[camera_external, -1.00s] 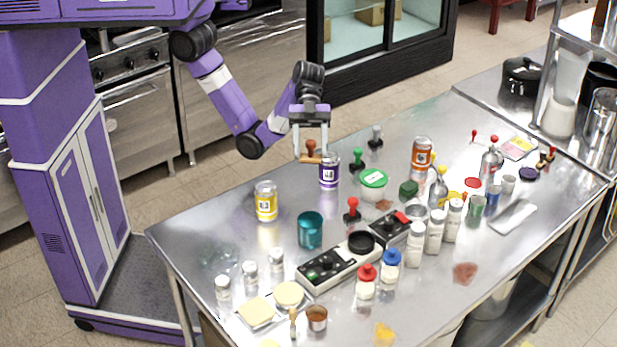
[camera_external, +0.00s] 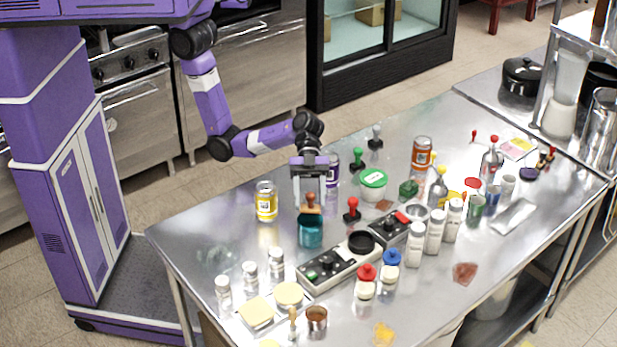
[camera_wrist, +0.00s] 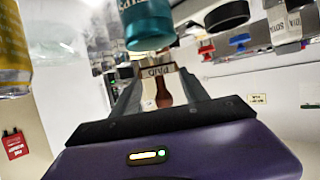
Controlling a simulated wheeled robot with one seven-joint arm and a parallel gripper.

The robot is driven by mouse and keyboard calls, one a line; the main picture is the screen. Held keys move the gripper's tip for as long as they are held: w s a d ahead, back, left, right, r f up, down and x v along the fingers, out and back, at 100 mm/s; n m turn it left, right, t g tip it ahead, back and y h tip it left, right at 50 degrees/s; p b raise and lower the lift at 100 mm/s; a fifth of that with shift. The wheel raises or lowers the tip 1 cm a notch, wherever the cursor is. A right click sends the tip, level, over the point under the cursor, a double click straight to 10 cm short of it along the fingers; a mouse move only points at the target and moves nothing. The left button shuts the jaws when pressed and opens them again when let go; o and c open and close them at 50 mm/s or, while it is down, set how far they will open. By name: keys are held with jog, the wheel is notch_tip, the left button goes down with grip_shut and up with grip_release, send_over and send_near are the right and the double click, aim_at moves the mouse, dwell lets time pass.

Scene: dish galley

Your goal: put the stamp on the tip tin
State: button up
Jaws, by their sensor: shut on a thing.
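My gripper (camera_external: 310,199) is shut on a stamp (camera_external: 311,208) with a brown wooden handle. In the wrist view the stamp (camera_wrist: 163,90) sits between the fingers, and its block bears the word PAID. The teal tin (camera_external: 311,234), likely the tip tin, stands on the steel table. The stamp appears right at the tin's top edge in the outside view and hides part of its top. In the wrist view the teal tin (camera_wrist: 147,22) lies just beyond the stamp, with a small gap in the picture. I cannot tell whether they touch.
A yellow can (camera_external: 266,201) stands left of the tin, and a purple can (camera_external: 332,168) stands behind. A red-handled stamp (camera_external: 352,210) and a long device with a black dish (camera_external: 340,265) are close on the right.

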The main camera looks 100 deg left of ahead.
jog(key=shift+f, duration=1.3)
jog(key=shift+f, duration=0.2)
jog(key=o, duration=1.4)
jog(key=shift+c, duration=0.2)
jog(key=shift+r, duration=0.2)
jog(key=b+v, duration=0.1)
jog(key=v, duration=1.1)
